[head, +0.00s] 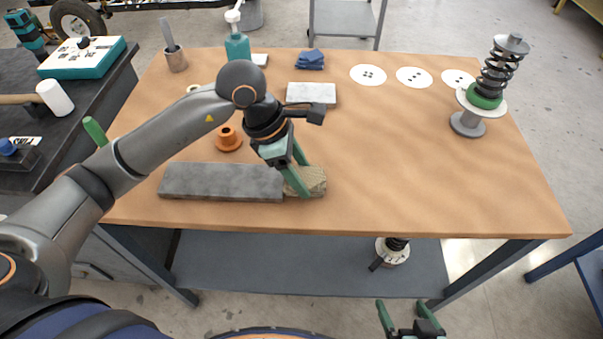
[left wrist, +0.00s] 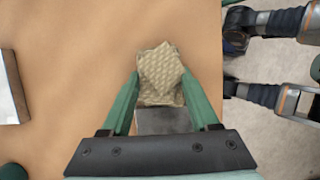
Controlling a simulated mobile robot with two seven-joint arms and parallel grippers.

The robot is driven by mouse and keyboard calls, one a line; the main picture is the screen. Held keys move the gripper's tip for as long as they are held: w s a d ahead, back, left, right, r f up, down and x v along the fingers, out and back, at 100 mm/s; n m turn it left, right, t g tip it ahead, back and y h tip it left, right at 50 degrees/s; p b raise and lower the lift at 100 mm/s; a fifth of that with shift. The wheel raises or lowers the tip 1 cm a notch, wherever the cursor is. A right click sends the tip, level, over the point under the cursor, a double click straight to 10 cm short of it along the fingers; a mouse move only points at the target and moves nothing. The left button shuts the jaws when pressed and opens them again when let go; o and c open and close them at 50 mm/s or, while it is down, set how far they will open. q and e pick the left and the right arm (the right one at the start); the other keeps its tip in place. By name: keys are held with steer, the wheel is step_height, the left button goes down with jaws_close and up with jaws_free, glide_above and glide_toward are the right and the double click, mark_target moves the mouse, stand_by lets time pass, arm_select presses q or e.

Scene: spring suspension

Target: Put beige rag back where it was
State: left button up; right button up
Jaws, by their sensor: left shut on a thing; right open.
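The beige rag (head: 315,181) is at the right end of the long grey block (head: 220,181), near the table's front edge. My left gripper (head: 298,184) reaches down to it with green fingers and is shut on it. In the left wrist view the crumpled rag (left wrist: 160,73) sits between the two fingers (left wrist: 160,100), at the end of the grey block (left wrist: 163,122). I cannot tell whether the rag touches the table. My right gripper (head: 410,318) is open and empty, low in front of the table at the bottom of the head view.
A blue cloth (head: 310,59), a pale block (head: 311,94) and white discs (head: 368,75) lie toward the back. An orange part (head: 229,138) is behind the grey block. A spring assembly (head: 483,95) stands at the right. The table's (head: 430,170) right-front area is clear.

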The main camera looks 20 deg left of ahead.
arm_select(q)
steer(key=shift+f, duration=0.25)
steer(key=shift+f, duration=0.1)
steer(key=o, duration=1.2)
steer(key=shift+r, duration=0.25)
steer(key=p+v, duration=0.1)
steer(key=v, duration=1)
steer(key=shift+s+a+r, duration=0.1)
steer(key=shift+a+r, duration=0.15)
steer(key=shift+r, duration=0.1)
